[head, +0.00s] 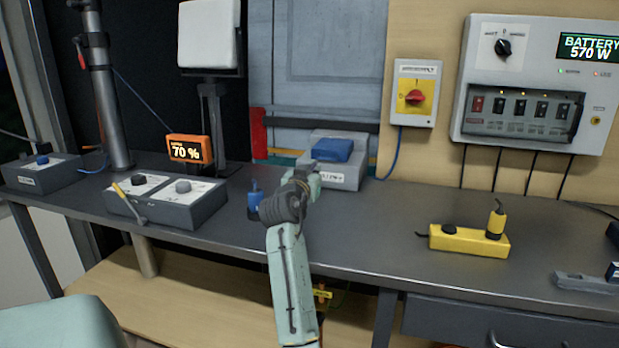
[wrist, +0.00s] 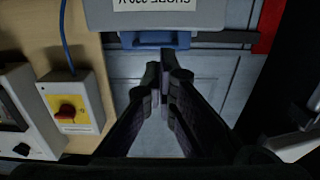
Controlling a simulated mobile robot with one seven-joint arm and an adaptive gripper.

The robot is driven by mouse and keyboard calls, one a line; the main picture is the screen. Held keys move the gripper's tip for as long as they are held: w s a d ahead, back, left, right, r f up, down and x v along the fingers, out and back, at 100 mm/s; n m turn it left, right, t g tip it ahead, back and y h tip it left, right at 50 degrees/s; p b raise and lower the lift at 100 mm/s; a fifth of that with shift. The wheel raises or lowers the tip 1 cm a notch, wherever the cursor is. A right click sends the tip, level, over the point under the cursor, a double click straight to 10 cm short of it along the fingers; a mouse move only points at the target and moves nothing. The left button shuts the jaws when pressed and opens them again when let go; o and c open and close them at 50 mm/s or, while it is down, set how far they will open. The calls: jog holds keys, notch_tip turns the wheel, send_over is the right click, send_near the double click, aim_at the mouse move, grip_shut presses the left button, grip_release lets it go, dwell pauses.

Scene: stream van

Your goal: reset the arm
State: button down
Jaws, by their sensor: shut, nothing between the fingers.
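My arm (head: 290,265) reaches up over the bench in the head view, with its end near a grey box with a blue top (head: 333,150). In that view the gripper's fingers are largely hidden by the wrist. In the wrist view my gripper (wrist: 163,72) is shut and empty, its dark fingertips together. Just beyond the fingertips in the picture is the blue part of the grey box (wrist: 155,39), which has an upside-down label. I cannot tell whether the fingers touch it.
A blue object (head: 255,198) stands just left of my wrist. A grey control box with a lever (head: 167,200) is further left, near an orange 70 % display (head: 189,149). A yellow power strip (head: 468,239) lies right. A red rotary switch (head: 415,97) and battery panel (head: 532,82) hang behind.

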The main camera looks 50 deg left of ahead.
jog(key=v, duration=0.5)
jog(key=shift+s+d, duration=0.1)
jog(key=shift+r, duration=0.1)
